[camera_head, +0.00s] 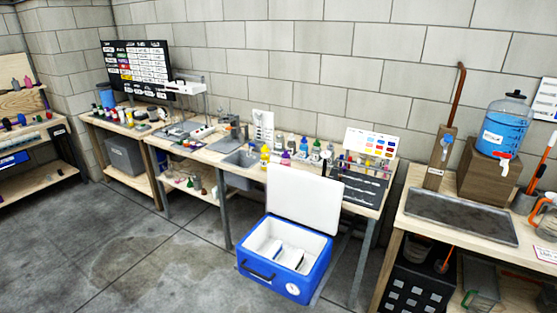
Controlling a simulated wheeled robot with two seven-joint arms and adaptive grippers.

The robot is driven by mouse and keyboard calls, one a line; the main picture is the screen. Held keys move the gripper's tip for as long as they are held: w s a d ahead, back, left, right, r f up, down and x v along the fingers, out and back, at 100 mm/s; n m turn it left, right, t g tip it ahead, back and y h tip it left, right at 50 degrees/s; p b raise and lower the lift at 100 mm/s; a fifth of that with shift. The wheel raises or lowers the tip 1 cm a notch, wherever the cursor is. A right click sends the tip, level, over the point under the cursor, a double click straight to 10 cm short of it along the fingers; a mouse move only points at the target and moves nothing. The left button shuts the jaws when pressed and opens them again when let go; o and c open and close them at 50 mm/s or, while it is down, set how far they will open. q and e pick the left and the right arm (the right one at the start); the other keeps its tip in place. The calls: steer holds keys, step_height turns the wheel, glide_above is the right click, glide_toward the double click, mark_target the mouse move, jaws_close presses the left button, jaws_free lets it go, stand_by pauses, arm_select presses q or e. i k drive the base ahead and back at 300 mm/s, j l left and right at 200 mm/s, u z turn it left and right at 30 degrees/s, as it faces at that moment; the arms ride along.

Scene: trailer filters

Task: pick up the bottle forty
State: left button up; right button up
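Several small bottles stand on the long wooden bench (215,157) against the block wall. Several more small bottles (195,183) stand on the shelf under the bench. Neither of my grippers is in view.
An open blue cooler (270,285) stands on the floor before the bench, its white lid (302,197) raised. A right-hand table holds a metal tray (460,217) and a blue water jug (503,126). A grey bin (127,158) sits under the left table. The floor at front left is clear.

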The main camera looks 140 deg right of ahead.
mark_target(265, 158)
steer(key=z, duration=4.4)
steer(key=i+u, duration=0.1)
steer(key=u, duration=0.35)
steer(key=i+u, duration=0.4)
steer(key=i, duration=0.4)
steer(key=i+l+u, duration=0.15)
steer(key=i+u, duration=0.3)
steer(key=i, duration=0.35)
steer(key=i+z, duration=0.35)
steer(key=i, duration=0.2)
steer(key=i+j+z, duration=0.2)
steer(key=i+z, duration=0.2)
steer(key=i, duration=0.2)
